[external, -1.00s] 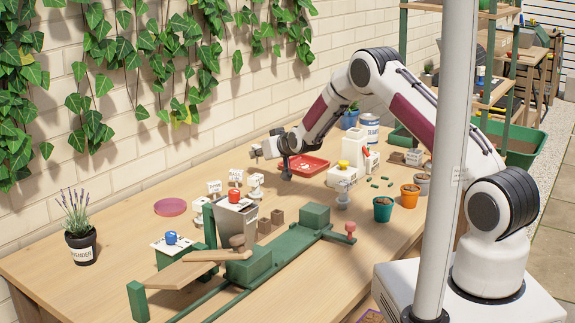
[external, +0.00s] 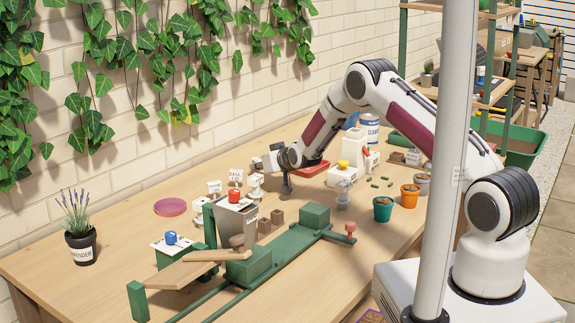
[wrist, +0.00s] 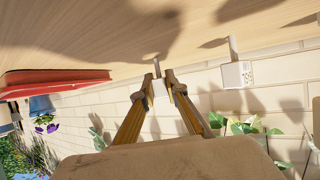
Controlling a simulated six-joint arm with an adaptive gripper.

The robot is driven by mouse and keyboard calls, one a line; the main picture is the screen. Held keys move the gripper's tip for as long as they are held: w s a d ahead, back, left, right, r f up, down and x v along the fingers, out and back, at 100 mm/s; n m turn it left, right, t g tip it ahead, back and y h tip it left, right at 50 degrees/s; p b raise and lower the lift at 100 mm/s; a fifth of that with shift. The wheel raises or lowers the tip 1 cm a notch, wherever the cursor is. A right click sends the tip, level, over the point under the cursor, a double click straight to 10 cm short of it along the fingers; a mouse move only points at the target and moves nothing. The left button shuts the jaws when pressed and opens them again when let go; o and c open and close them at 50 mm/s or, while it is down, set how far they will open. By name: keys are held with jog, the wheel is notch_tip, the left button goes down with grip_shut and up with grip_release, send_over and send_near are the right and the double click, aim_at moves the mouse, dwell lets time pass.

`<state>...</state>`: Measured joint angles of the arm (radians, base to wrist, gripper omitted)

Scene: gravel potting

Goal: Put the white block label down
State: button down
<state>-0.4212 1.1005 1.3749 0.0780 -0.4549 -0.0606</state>
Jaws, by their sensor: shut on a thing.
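My gripper (wrist: 160,82) is shut on a small white block label (wrist: 158,89), seen between the fingertips in the wrist view; a thin pale upright part shows beside it. In the external view my gripper (external: 262,162) is over the back of the table, left of the red tray (external: 313,168). The held label is hard to separate from the gripper there. I cannot tell whether it touches the table. Another white block label (wrist: 237,75) with dark dots stands apart, to the right in the wrist view.
Several small white labels, including one (external: 214,187), stand on the table left of my gripper. A grey bin with a red-topped item (external: 235,196) and a green frame (external: 316,215) are in front.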

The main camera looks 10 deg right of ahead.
jog(key=shift+f, duration=0.1)
jog(key=c, duration=2)
grip_release()
jog(key=shift+r, duration=0.2)
jog(key=shift+s+d+r, duration=0.1)
jog(key=shift+s+r, duration=0.05)
jog(key=shift+s, duration=0.2)
jog(key=shift+v, duration=5.55)
jog(key=shift+d, duration=0.1)
